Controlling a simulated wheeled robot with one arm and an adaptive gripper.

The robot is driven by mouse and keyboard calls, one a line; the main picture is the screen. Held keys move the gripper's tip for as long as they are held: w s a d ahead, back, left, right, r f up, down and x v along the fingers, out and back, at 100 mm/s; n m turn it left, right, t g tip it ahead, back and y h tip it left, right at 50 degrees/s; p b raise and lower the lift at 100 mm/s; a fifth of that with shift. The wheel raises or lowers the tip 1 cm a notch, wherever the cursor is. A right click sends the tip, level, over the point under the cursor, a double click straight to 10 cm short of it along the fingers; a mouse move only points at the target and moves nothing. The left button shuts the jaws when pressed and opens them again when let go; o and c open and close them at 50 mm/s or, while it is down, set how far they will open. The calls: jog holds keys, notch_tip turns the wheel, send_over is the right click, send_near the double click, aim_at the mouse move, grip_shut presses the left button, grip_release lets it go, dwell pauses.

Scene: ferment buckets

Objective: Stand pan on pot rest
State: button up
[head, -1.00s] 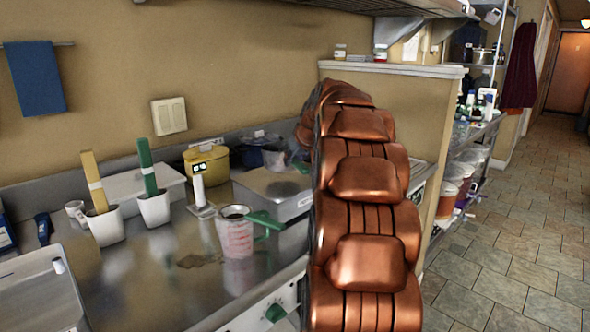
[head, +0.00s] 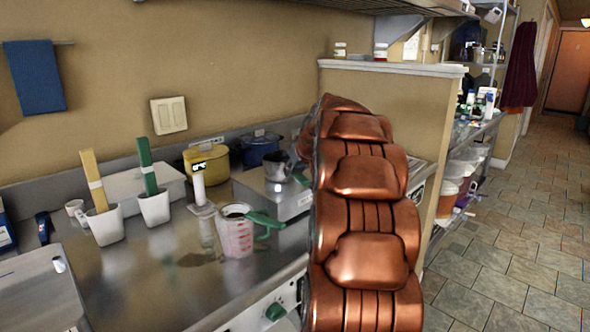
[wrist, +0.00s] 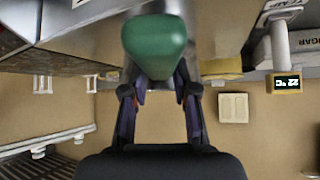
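A small grey metal pan (head: 278,166) is at the silver flat-topped unit (head: 262,187) at the back of the counter. I cannot tell whether it touches the top. Its green handle (wrist: 157,46) fills the upper middle of the wrist view, end toward the camera. My gripper's fingers (wrist: 160,92) lie on both sides of the handle and appear shut on it. In the head view the gripper is hidden behind my copper-coloured arm. No separate thing is clearly recognisable as the pot rest.
A yellow pot (head: 207,166) and a blue pot (head: 262,147) stand along the wall behind. A measuring jug (head: 235,236), a white device with a display (head: 200,188) and two white tubs (head: 106,225) stand to the left. A partition (head: 395,90) rises on the right.

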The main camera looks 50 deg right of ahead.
jog(key=o, duration=0.4)
jog(key=shift+r, duration=0.25)
jog(key=v, duration=1.2)
jog(key=shift+f+b, duration=0.1)
jog(key=shift+b, duration=0.2)
